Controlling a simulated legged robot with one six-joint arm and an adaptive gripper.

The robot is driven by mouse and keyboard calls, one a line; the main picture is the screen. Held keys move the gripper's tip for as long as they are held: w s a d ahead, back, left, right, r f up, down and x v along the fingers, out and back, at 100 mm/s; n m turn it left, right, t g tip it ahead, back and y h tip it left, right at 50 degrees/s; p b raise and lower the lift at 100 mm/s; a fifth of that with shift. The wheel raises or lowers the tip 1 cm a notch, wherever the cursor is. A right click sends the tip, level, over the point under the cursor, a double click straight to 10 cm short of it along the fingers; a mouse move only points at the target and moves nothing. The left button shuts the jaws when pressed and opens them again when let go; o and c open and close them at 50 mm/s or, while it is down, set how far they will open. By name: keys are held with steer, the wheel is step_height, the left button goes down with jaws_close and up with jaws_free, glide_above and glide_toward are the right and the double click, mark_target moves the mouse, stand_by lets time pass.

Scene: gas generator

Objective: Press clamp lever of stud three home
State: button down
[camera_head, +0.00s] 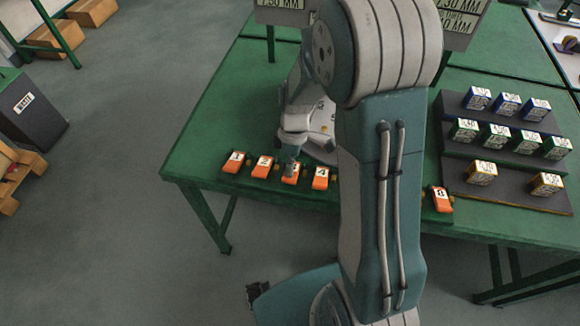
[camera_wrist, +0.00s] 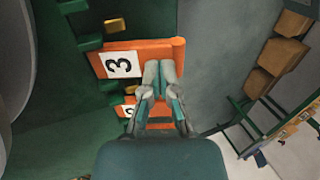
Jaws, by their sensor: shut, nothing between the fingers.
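The clamp lever of stud three (camera_head: 289,180) is orange with a white label "3", at the green table's front edge. It is large in the wrist view (camera_wrist: 165,46), with its label left of my fingertips. My gripper (camera_wrist: 161,66) is shut and empty, its fingertips over the lever's orange face. In the head view my gripper (camera_head: 292,162) points down at lever 3 and partly covers its label. Whether the tips touch the lever I cannot tell.
Orange levers 1 (camera_head: 233,161), 2 (camera_head: 262,167) and 4 (camera_head: 320,178) sit close beside it. Lever 8 (camera_head: 438,199) is further right; my arm hides the stretch between. A dark stepped rack (camera_head: 460,158) with labelled boxes stands at right.

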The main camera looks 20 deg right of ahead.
steer(key=shift+s+a+f+t+h, duration=0.15)
steer(key=shift+s+f+t+h, duration=0.15)
steer(key=shift+t, duration=0.25)
steer(key=shift+s+a+f+t+h, duration=0.1)
steer(key=shift+s+f+t+h, duration=0.05)
steer(key=shift+f+t+h, duration=0.35)
steer(key=shift+s+f+t, duration=0.2)
steer(key=shift+f+t, duration=0.05)
steer(key=shift+f, duration=0.05)
steer(key=shift+a+r, duration=0.2)
steer(key=shift+r, duration=0.2)
steer(key=r, duration=0.5)
steer(key=d+r, duration=0.1)
steer(key=r, duration=0.2)
steer(key=shift+w+r, duration=0.15)
steer(key=shift+r, duration=0.05)
steer(key=r, duration=0.4)
steer(key=shift+a+r, duration=0.25)
steer(key=shift+r, duration=0.15)
